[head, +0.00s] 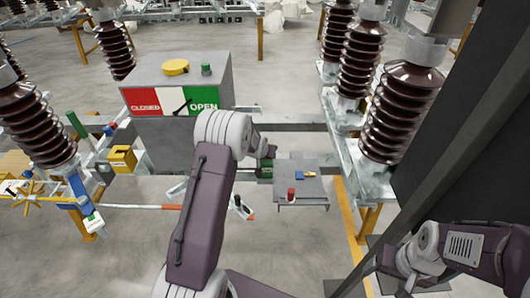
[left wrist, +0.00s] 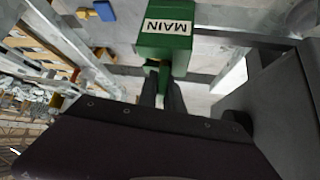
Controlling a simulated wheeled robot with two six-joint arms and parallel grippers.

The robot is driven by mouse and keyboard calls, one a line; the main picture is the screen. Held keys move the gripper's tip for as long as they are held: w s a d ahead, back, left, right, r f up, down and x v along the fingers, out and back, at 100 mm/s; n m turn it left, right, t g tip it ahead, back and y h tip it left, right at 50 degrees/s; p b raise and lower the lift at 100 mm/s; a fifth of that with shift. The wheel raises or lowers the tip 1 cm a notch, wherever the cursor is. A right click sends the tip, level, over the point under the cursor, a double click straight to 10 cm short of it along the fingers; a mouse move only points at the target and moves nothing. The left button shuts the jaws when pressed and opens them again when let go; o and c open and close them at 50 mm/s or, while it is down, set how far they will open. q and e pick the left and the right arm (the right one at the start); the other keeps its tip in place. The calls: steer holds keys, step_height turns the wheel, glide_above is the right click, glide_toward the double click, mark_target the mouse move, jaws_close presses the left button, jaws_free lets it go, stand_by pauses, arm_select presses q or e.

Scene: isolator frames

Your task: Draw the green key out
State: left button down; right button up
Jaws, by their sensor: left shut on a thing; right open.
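In the left wrist view a green lock box labelled MAIN (left wrist: 180,42) is at the top centre. A green key (left wrist: 153,68) is at its near face, and my left gripper (left wrist: 162,88) is shut on it. The fingers hide part of the key, so I cannot tell how deep it sits. In the head view the green box (head: 265,172) is partly hidden behind my left arm and wrist. My right gripper (head: 408,278) is open and empty at the lower right, far from the box.
A grey shelf (head: 312,190) right of the green box holds small blue, yellow and red items. A grey cabinet (head: 150,75) with a CLOSED/OPEN panel stands behind. A yellow box (head: 122,158) is at left. Brown insulators (head: 400,110) and a dark post stand at right.

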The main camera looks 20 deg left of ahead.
arm_select(q)
steer(key=shift+r+p, duration=2.85)
steer(key=shift+r, duration=0.9)
